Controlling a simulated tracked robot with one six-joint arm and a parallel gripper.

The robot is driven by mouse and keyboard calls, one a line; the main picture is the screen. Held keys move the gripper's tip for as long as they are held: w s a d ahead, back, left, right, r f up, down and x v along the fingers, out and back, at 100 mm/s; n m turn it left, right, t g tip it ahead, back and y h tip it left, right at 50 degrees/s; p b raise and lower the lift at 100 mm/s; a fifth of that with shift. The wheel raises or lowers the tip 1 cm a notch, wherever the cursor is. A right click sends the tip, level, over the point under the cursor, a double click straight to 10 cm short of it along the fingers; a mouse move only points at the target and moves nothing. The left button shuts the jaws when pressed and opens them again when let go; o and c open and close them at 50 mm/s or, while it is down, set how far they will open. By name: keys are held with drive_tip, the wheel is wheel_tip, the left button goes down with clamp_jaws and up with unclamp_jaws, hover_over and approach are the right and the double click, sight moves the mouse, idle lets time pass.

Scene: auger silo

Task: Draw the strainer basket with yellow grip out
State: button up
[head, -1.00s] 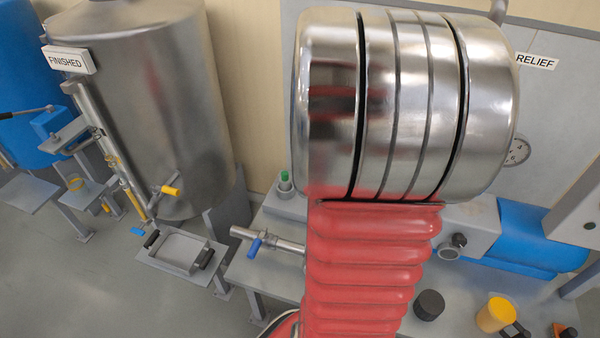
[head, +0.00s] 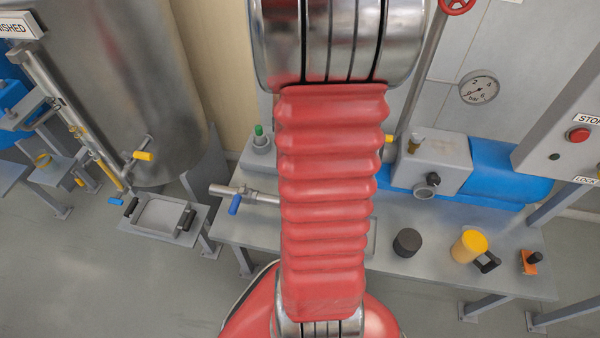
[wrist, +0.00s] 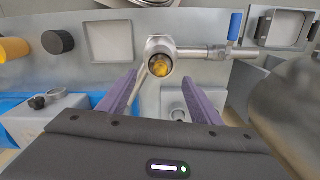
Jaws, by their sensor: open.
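In the wrist view a round metal strainer housing (wrist: 161,58) sits in the pipe line, its open end facing me. Something yellow (wrist: 160,63) shows inside it, probably the basket's yellow grip; the basket body is hidden. My gripper (wrist: 160,88) is open, its two purple fingers spread apart with nothing held between them. The housing lies just beyond the fingertips, between them in the picture; I cannot tell the exact gap. In the head view my red arm hides the housing and the gripper.
A blue-handled valve (head: 235,204) is on the pipe beside the housing. A black cap (head: 407,242), a yellow cylinder (head: 468,247) and an orange item (head: 529,262) stand on the bench (head: 430,275). A pressure gauge (head: 479,87) and red stop button (head: 579,134) are at right.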

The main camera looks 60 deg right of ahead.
drive_tip(key=shift+f, duration=3.45)
drive_tip(key=c, duration=1.2)
drive_tip(key=shift+c, duration=0.2)
drive_tip(key=shift+r, duration=0.7)
wheel_tip(320, 180, up, 10)
drive_tip(key=shift+r, duration=0.2)
drive_tip(key=shift+w, duration=0.1)
idle(0.4)
